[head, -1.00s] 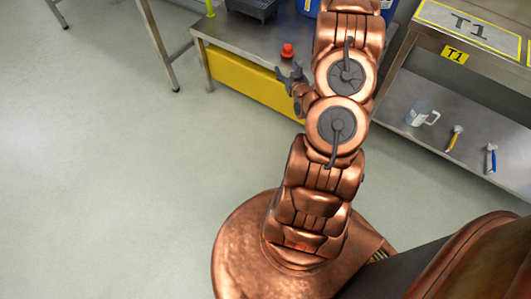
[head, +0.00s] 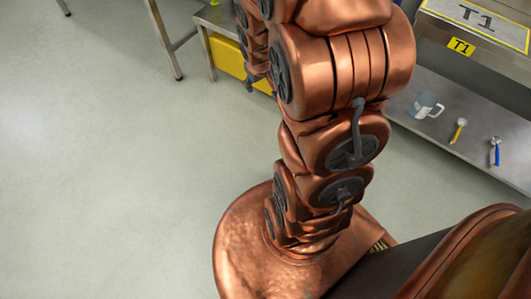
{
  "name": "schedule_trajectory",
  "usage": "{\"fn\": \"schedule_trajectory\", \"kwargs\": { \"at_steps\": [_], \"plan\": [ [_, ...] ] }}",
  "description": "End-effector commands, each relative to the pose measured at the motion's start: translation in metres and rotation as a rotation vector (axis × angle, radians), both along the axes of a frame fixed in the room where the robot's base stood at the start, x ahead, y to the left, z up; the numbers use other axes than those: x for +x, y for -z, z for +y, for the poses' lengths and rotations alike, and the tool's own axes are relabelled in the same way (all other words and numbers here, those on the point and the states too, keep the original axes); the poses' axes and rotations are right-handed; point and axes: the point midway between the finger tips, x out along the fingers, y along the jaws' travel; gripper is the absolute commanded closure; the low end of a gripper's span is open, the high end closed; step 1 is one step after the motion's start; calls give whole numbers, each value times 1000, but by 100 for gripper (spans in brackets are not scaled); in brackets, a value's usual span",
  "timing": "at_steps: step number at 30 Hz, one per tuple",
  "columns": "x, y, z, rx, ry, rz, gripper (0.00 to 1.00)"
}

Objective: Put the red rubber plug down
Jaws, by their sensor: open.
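The red rubber plug is not visible now; my arm covers most of the steel bench (head: 213,18) where it stood a second ago. My gripper (head: 249,83) shows only as a small dark part at the left edge of my arm, in front of the bench's yellow front panel (head: 228,57). It is open. Most of it is hidden behind my arm links, and I cannot see anything held in it.
At the right stands a steel table marked T1 (head: 462,47). Its lower shelf (head: 468,112) carries a clear mug (head: 424,106), a yellow-handled tool (head: 458,131) and a blue-handled tool (head: 496,151). The grey floor at the left is clear.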

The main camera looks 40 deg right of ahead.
Motion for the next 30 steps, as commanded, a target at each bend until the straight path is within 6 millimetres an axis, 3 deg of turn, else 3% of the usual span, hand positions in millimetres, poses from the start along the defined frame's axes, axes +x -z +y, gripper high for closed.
{"fn": "schedule_trajectory", "kwargs": {
  "at_steps": [8, 12, 18, 24, 30],
  "plan": [
    [-80, -48, 80, 81, -15, 240, 42],
    [-132, -72, 119, 127, -33, 372, 42],
    [-206, -104, 161, 178, -70, 546, 42],
    [-249, -122, 177, 202, -97, 646, 42],
    [-257, -125, 180, 207, -100, 668, 42]
  ]
}}
